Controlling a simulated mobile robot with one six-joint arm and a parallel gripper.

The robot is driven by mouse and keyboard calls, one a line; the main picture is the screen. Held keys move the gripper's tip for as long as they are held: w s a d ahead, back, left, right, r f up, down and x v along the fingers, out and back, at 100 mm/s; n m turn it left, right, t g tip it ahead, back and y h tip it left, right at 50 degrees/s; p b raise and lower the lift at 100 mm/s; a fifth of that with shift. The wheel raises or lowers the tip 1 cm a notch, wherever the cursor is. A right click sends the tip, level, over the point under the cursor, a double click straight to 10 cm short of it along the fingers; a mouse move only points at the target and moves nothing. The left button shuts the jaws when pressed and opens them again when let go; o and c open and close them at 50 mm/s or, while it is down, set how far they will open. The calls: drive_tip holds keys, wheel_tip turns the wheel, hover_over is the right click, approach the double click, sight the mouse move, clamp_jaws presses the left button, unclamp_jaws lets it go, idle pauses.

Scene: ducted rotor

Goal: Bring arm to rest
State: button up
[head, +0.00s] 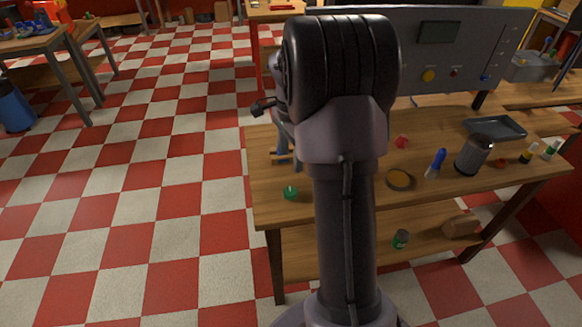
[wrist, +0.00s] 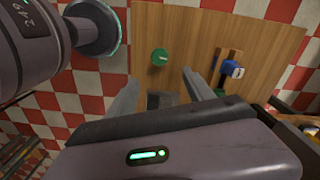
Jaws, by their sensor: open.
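My arm rises in the middle of the head view and hides part of the workbench (head: 262,215). In the wrist view my gripper (wrist: 160,80) has its two grey fingers spread apart, with nothing seen between their tips. Its fingers point toward the wooden bench top, which also shows in the wrist view (wrist: 196,32). A round green object (wrist: 160,56) lies on the bench just beyond the fingertips; it is at the front left of the bench in the head view (head: 291,192). In the head view the fingers cannot be made out behind my arm.
A blue-ended object (wrist: 232,68) lies right of the fingers. On the bench are a dark canister (head: 473,155), a round amber-topped dish (head: 400,180), a blue-topped tool (head: 436,163), a red piece (head: 402,141) and a grey tray (head: 495,127). A grey panel (head: 470,50) stands behind.

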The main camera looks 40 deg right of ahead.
wheel_tip(320, 180, up, 4)
drive_tip(key=shift+f+p, duration=0.25)
drive_tip(key=shift+p, duration=0.1)
drive_tip(key=s+a+r+n+t+b, duration=0.1)
drive_tip(key=s+a+r+n, duration=0.15)
drive_tip(key=a, duration=0.45)
drive_tip(key=s+a+r+n+t, duration=0.1)
drive_tip(key=s+a+r+n, duration=0.1)
drive_tip(key=a+r+n, duration=0.35)
drive_tip(key=s+a+r+n+t+b, duration=0.1)
drive_tip(key=s+a+r+t, duration=0.1)
drive_tip(key=a, duration=0.7)
drive_tip(key=s+a+f+n+t+y, duration=0.1)
drive_tip(key=s+a+f+n+y, duration=0.1)
drive_tip(key=s+a+n, duration=0.5)
drive_tip(key=s+a, duration=0.2)
drive_tip(key=s, duration=0.2)
drive_tip(key=shift+a+t, duration=0.25)
drive_tip(key=shift+t, duration=0.15)
drive_tip(key=shift+s+f, duration=0.1)
